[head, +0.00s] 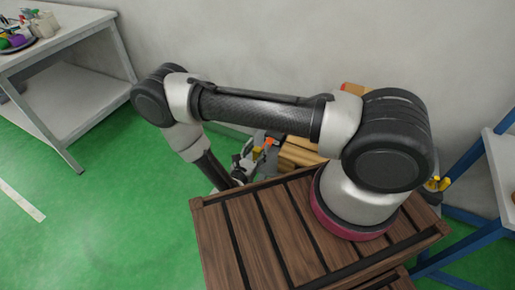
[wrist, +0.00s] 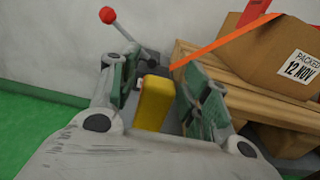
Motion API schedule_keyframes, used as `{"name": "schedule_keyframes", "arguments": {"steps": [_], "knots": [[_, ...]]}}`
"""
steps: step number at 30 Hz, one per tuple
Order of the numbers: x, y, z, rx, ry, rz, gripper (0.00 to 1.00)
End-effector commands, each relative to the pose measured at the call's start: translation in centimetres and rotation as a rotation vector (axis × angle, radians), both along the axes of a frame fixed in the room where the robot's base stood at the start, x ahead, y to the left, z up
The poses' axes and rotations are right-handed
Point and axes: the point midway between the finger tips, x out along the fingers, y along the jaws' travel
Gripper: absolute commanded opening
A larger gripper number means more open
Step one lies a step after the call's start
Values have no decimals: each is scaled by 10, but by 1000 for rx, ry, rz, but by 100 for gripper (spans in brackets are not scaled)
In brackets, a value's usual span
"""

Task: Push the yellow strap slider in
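The yellow strap slider (wrist: 153,103) is a yellow block in the middle of the wrist view. It stands between the two fingers of my gripper (wrist: 157,90), with narrow gaps seeming to show on both sides. The fingers are apart, so I see the gripper as open around the slider; light contact cannot be ruled out. An orange strap (wrist: 222,40) runs from behind the right finger up to the box. In the head view my gripper (head: 241,167) is small and low beside the wooden platform, and the slider cannot be made out clearly there.
A lever with a red ball knob (wrist: 107,15) rises just beyond the left finger. A cardboard box (wrist: 270,55) lies on a wooden pallet (wrist: 245,98) at the right, close to the gripper. A white table (head: 75,38) stands at the far left. Green floor lies open at the left.

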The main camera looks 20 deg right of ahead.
Motion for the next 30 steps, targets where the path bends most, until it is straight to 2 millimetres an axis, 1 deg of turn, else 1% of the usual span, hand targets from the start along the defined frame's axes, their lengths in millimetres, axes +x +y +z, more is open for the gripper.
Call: {"name": "schedule_keyframes", "arguments": {"steps": [1,5,6,7,11,14,17,24,27,30], "knots": [[0,0,0,0,0,0,34],[0,0,0,0,0,0,10],[0,0,0,0,0,0,3],[0,0,0,0,0,0,0],[0,0,0,0,0,-1,0],[5,-6,0,-1,0,-5,0],[17,-18,0,-1,1,-8,0],[52,-53,0,1,1,-6,0],[62,-62,0,0,0,-4,0],[66,-66,0,0,0,-1,0]]}}
